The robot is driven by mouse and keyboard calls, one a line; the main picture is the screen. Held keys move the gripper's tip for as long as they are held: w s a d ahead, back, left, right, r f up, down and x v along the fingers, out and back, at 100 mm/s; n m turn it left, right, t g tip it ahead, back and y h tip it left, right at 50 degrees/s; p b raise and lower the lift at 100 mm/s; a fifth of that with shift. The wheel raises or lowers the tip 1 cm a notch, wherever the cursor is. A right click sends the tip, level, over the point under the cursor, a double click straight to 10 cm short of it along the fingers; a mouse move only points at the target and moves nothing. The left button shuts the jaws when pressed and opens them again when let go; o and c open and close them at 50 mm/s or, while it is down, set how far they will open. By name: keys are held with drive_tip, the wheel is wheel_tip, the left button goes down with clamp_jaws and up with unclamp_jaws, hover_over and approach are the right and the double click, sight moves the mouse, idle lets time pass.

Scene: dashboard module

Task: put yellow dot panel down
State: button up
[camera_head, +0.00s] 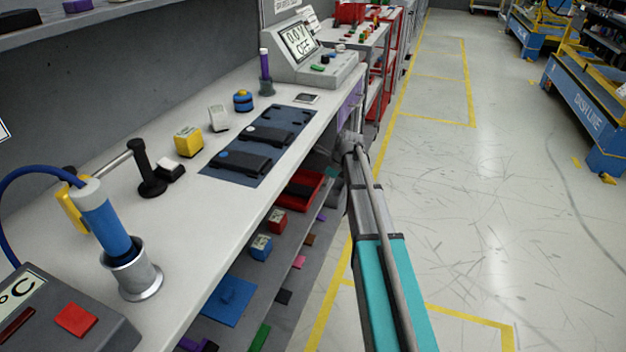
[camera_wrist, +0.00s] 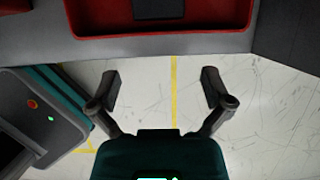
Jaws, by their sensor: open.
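My gripper (camera_wrist: 160,79) is open in the wrist view, with nothing between its spread fingers and floor behind them. A red tray (camera_wrist: 160,32) on a grey shelf is just ahead of the fingers, with a black piece (camera_wrist: 158,8) in it, cut off by the top edge. In the head view two black panels lie on a dark blue mat (camera_head: 231,181) on the bench. One panel (camera_head: 278,135) has a whitish dot, the other (camera_head: 248,162) a blue dot. I see no yellow dot on any panel. The fingers are not clear in the head view.
The red tray (camera_head: 318,180) is under the bench top (camera_head: 190,225) in the head view. The bench also holds a yellow cube (camera_head: 188,141), a black stand (camera_head: 148,175), a blue tool in a metal cup (camera_head: 137,277) and a display unit (camera_head: 310,62). The aisle floor is clear.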

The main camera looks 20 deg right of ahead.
drive_tip(key=shift+s+d, duration=0.75)
drive_tip(key=shift+d, duration=0.3)
drive_tip(key=s+a+n+g+h, duration=0.1)
drive_tip(key=s+a+n, duration=0.3)
drive_tip(key=s+n, duration=0.4)
drive_tip(key=s+a+f+n+g+h, duration=0.1)
drive_tip(key=s+a+n, duration=0.3)
drive_tip(key=s+n, duration=0.4)
drive_tip(key=s+a+n+h, duration=0.1)
drive_tip(key=s+a+n, duration=0.4)
drive_tip(key=s+n, duration=0.4)
drive_tip(key=shift+s+f+g+h, duration=0.2)
drive_tip(key=shift+s+g+h, duration=0.2)
drive_tip(key=shift+a, duration=0.1)
wheel_tip(320, 180, up, 30)
drive_tip(key=p, duration=3)
